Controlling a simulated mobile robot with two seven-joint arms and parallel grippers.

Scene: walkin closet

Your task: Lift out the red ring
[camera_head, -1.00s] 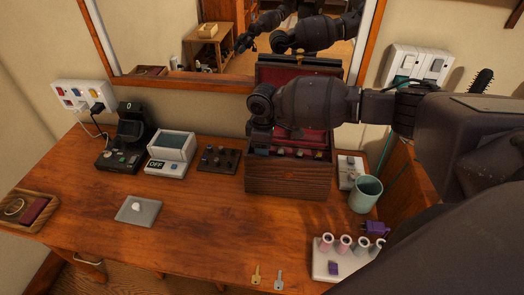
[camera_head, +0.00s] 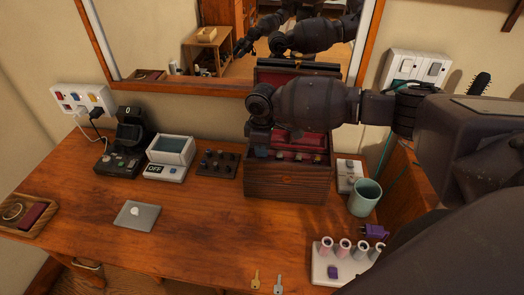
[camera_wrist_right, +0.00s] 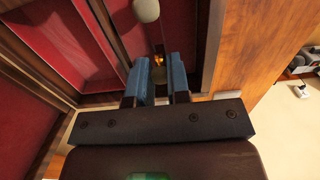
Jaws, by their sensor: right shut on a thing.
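The dark wooden jewellery box (camera_head: 290,187) stands open at the back of the desk, with a red-lined interior and several small pieces along its front. My right gripper (camera_head: 261,152) reaches down at its left side, and my arm hides part of the box. In the right wrist view the blue-padded fingers of my right gripper (camera_wrist_right: 160,80) are close together around a small gold piece with an orange-red glint, apparently the red ring (camera_wrist_right: 159,60). The ring is mostly hidden between the pads. I cannot tell whether it is clear of its slot. My left gripper is not in view.
A dark tray with knobs (camera_head: 218,163) and a scale-like device (camera_head: 170,157) stand left of the box. A green cup (camera_head: 365,197) and a white switch block (camera_head: 349,173) stand to its right. The mirror (camera_head: 215,45) is behind.

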